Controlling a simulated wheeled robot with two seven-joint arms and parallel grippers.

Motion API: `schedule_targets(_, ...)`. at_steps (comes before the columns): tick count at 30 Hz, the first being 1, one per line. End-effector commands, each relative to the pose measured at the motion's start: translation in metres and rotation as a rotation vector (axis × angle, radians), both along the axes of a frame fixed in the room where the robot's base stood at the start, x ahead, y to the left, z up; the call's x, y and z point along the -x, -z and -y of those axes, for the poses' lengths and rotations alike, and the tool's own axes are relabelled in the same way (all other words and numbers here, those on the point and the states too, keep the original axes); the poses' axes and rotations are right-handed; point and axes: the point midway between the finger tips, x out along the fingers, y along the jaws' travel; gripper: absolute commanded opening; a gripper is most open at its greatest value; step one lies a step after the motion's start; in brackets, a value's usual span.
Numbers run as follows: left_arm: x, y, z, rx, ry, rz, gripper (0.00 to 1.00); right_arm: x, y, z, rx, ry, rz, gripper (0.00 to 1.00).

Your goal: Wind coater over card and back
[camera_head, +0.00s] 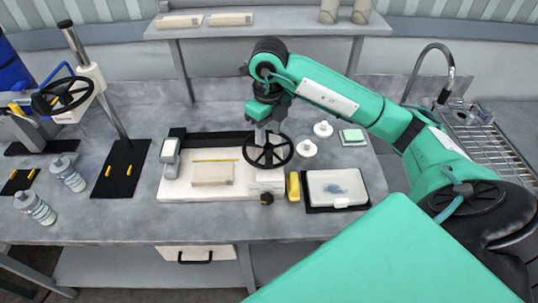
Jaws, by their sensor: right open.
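The coater (175,189) is a low white bed in the middle of the bench. A beige card or block (212,174) lies on the bed, with a thin yellow rod (214,161) behind it. A black spoked handwheel (283,160) is at the bed's right end. My right gripper (261,138) points down at the rear of this wheel, jaws open. Its tips overlap the wheel in the picture; I cannot tell whether they touch it. My left gripper is not in view.
White round pots (323,129) stand behind. Bottles (36,208) and a stand with another handwheel (63,94) are at left. A sink tap (446,70) is at right.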

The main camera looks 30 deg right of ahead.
Motion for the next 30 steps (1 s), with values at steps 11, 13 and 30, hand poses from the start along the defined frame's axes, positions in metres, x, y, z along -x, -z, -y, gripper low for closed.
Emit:
schedule_targets(11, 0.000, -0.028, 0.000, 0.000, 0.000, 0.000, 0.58, 0.001, 0.064, 0.000, -0.001, -0.001, -0.005, 0.41)
schedule_targets(13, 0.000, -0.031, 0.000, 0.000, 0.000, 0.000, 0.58, 0.002, 0.074, 0.000, -0.001, -0.002, -0.005, 0.41)
schedule_targets(30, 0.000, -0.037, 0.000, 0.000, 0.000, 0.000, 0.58, 0.000, 0.101, 0.000, -0.001, -0.002, 0.000, 0.38)
